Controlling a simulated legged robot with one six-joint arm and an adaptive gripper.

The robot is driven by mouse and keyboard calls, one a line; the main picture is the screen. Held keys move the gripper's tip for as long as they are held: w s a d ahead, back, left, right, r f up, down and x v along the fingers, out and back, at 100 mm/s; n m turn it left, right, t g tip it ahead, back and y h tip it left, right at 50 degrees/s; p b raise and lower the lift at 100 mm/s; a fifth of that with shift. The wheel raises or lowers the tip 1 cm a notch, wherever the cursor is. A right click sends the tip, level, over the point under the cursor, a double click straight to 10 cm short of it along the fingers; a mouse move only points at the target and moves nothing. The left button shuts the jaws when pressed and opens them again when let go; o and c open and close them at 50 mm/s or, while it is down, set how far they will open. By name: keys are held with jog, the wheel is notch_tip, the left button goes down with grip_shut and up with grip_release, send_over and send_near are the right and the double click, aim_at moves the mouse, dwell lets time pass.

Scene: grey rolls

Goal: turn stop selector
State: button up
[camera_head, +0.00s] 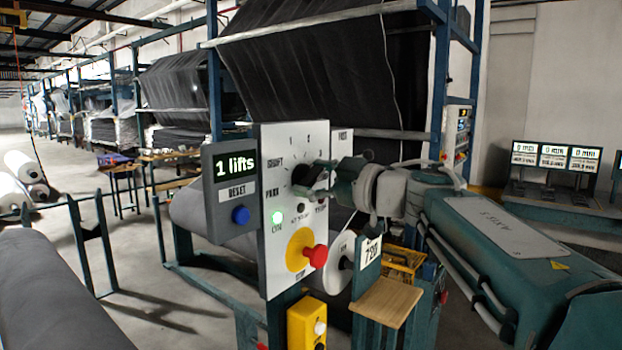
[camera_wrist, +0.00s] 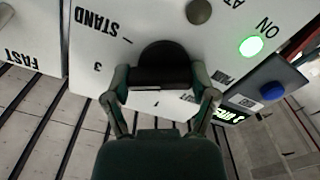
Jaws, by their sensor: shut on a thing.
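The black stop selector knob (camera_head: 304,176) sits on the white control panel (camera_head: 290,133), ringed by tick marks, numbers and words. My gripper (camera_head: 322,176) reaches it from the right and is shut on it. In the wrist view the selector knob (camera_wrist: 164,52) is a dark round piece between the two fingers of my gripper (camera_wrist: 162,84). The words STAND and the number 3 show beside it there. My gripper hides part of the dial in the head view, and I cannot tell which mark the knob points to.
The panel also carries a lit green lamp (camera_head: 277,216) and a red stop button (camera_head: 317,255) on yellow. A box with a "1 lifts" display (camera_head: 235,164) and blue reset button (camera_head: 240,215) adjoins on the left. A wooden-topped stand (camera_head: 386,300) is below my arm.

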jog(key=o, duration=1)
jog(key=shift+w+f, duration=0.1)
jog(key=shift+f, duration=0.2)
jog(key=shift+d+r, duration=0.1)
jog(key=shift+r, duration=0.1)
jog(key=shift+d, duration=0.1)
jog(key=v, duration=1.1)
jog(key=shift+s+d, duration=0.2)
jog(key=shift+s, duration=0.15)
